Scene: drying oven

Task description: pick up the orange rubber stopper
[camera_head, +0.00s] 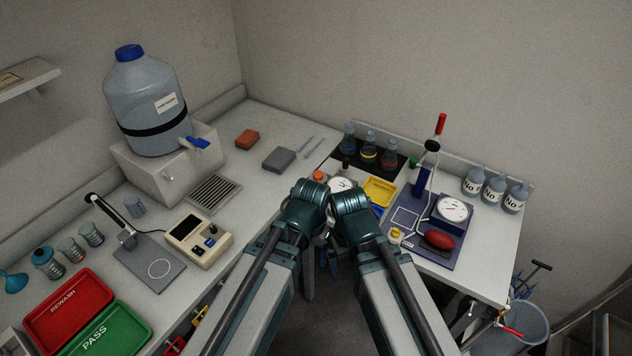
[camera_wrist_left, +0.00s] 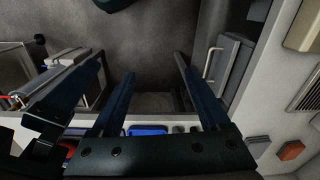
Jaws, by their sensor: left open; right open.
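A small orange rubber stopper (camera_head: 319,175) stands on the bench near its inner corner, just beyond my left arm's bent joint in the head view. I cannot make it out in the left wrist view. My left gripper (camera_wrist_left: 155,68) is open and empty, its two dark fingers pointing over the floor in front of the bench. In the head view my arms mostly hide both grippers. The dark blue fingers of my right gripper (camera_wrist_left: 82,85) show at the left of the left wrist view, apart from the stopper; that gripper is open.
An orange block (camera_head: 247,138) and a grey block (camera_head: 279,159) lie left. The bench between is clear.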

